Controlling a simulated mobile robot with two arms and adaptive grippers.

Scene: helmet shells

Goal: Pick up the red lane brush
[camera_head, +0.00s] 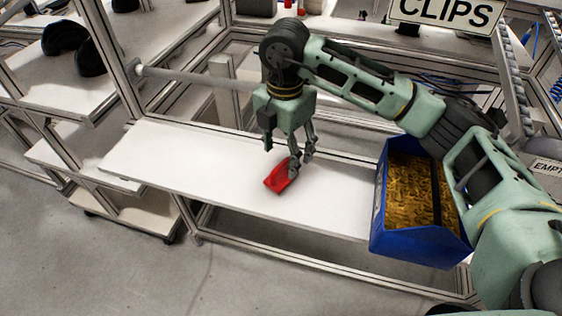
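The red lane brush (276,180) lies on the white shelf board, near the middle of its length. My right gripper (286,162) comes in from the right and points down just above and behind the brush. Its fingers are spread open. One fingertip overlaps the brush's right end in this view; I cannot tell whether it touches. Part of the brush's far right end is hidden by that finger. My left gripper is not in view.
A blue bin (412,246) with golden-brown contents stands at the right end of the white shelf board (180,160). The board left of the brush is bare. Black helmet shells (66,38) sit on a rack at upper left. A "CLIPS" sign (446,12) hangs at upper right.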

